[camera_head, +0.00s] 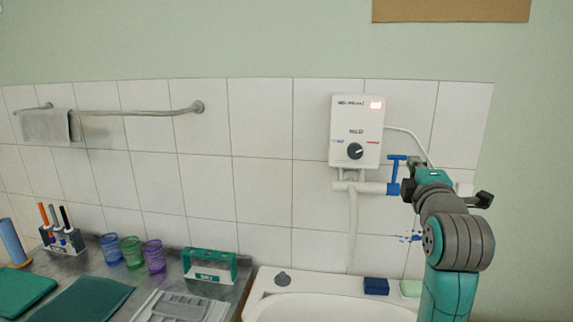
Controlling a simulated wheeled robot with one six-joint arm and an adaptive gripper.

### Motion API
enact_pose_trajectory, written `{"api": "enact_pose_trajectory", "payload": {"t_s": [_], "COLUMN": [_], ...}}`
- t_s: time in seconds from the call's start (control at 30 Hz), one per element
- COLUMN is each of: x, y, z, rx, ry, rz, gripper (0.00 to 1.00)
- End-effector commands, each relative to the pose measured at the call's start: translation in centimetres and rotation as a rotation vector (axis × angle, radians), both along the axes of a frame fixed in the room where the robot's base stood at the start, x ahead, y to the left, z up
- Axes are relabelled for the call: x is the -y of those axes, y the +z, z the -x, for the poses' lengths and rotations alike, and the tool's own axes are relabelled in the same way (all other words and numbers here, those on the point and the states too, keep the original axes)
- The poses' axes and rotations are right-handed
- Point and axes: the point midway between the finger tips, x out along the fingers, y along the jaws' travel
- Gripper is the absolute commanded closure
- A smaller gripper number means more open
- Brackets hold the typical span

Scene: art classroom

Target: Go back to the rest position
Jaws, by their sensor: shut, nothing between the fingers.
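My arm rises at the right of the head view, and my gripper (418,168) is at its far end, in front of the tiled wall. The gripper is shut with nothing in it; my own arm hides part of it. Just left of it is a blue lever handle (396,172) on the white pipe under a white water heater (356,130). I cannot tell whether the gripper touches the handle or pipe.
Below is a white sink (330,307) with a dark blue block (376,286) on its rim. Left, a grey counter (75,268) holds coloured cups (131,252), a green box (209,266) and a marker holder (62,240). A towel rail (150,112) is on the wall.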

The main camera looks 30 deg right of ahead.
Motion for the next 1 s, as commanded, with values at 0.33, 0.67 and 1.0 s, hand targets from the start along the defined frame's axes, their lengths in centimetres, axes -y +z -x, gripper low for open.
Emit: {"api": "enact_pose_trajectory", "payload": {"t_s": [0.33, 0.67, 1.0], "x": [-1.7, -7.6, -14.6], "y": [-4.9, -16.7, -27.4], "z": [-1.1, -1.7, 1.2], "rx": [0.019, 0.083, 0.137], "ry": [0.049, 0.176, 0.287], "rz": [-0.076, -0.296, -0.536], "gripper": [1.00, 1.00, 1.00]}}
